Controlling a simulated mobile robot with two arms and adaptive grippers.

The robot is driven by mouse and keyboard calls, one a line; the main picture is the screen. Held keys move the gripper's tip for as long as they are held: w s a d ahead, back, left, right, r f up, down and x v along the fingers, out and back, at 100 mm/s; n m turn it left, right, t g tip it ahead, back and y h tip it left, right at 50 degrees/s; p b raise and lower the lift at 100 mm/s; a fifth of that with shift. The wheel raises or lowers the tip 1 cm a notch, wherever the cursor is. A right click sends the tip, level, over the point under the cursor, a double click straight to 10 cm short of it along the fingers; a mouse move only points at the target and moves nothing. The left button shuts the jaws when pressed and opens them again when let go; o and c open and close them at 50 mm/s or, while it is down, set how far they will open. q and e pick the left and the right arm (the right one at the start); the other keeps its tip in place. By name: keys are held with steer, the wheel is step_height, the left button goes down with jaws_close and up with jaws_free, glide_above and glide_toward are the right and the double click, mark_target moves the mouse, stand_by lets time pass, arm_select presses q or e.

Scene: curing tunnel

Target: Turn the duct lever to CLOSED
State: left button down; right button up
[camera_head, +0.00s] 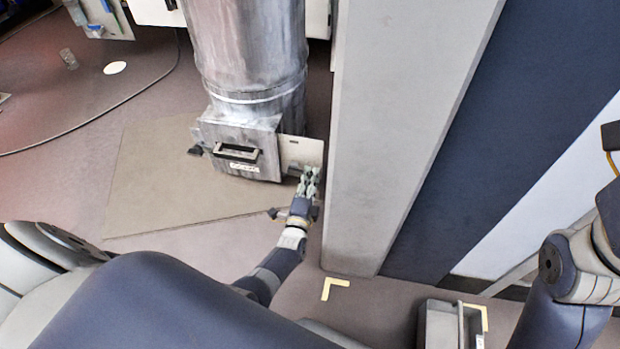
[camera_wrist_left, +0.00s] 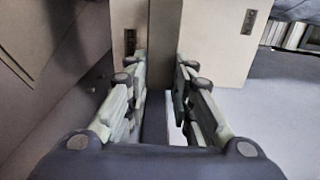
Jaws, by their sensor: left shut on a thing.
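The metal duct (camera_head: 250,50) comes down to a grey box (camera_head: 238,140) with a dark handle slot (camera_head: 237,153) and a small label on its front. A pale plate (camera_head: 303,150) sticks out from the box's right side. My left gripper (camera_head: 309,178) is at this plate's lower edge, shut on what appears to be the duct lever; the fingers hide most of it. In the left wrist view my left gripper (camera_wrist_left: 161,68) has its fingers on both sides of a narrow grey part (camera_wrist_left: 154,105), with pale panels beyond.
A tall grey pillar (camera_head: 385,130) stands close to the right of the plate and my left gripper. A grey bin (camera_head: 436,325) is on the floor at lower right. A tan mat (camera_head: 150,185) lies left of the duct, with open floor and a cable (camera_head: 110,108) beyond.

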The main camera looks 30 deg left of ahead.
arm_select(q)
steer(key=shift+f, duration=0.1)
stand_by(0.4)
steer(key=c, duration=1.4)
jaws_free()
steer(key=shift+o, duration=0.2)
steer(key=shift+r, duration=5)
steer(key=shift+s, duration=0.1)
